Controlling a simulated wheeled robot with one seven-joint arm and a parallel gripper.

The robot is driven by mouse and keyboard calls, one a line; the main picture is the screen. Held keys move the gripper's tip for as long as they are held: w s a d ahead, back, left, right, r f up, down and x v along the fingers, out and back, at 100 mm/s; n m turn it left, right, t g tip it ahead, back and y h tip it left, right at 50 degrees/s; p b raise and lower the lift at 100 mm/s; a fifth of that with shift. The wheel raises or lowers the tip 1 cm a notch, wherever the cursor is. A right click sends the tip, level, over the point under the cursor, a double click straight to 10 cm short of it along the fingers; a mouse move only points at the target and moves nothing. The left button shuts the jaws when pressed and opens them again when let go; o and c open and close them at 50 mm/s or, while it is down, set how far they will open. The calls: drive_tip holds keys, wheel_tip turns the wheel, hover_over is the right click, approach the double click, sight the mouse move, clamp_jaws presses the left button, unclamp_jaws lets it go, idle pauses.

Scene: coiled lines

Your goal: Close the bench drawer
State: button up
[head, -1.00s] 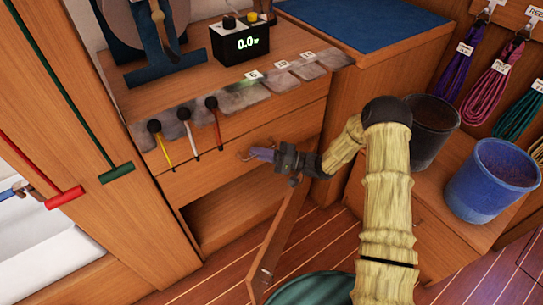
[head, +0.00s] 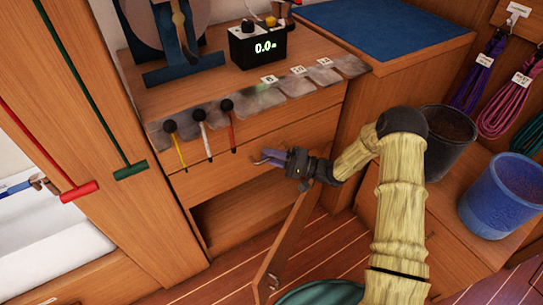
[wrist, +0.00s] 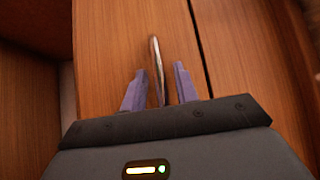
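The bench drawer (head: 225,176) is the wooden front below the upper panel where the three coloured pulls hang. Its front looks about flush with the bench; a small gap is hard to rule out. Its metal handle (head: 258,161) also shows in the wrist view (wrist: 157,72), standing out between my fingers. My gripper (head: 276,158) is at the handle, with its purple fingers pointing at the drawer front. In the wrist view my gripper (wrist: 160,85) is open, one finger on each side of the handle with gaps visible. Contact with the drawer front cannot be told.
Below the drawer is an open compartment (head: 235,215) with its door (head: 285,245) swung out, under my arm. A black bucket (head: 447,140) and a blue bucket (head: 503,195) stand at right. A display box (head: 262,45) sits on the bench top.

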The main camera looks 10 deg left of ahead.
drive_tip(key=s+d+f+p, duration=0.1)
drive_tip(key=d+f+p, duration=0.1)
drive_tip(key=d, duration=1.5)
drive_tip(key=shift+s+p, duration=0.3)
drive_tip(key=shift+s, duration=0.1)
drive_tip(key=shift+f, duration=0.1)
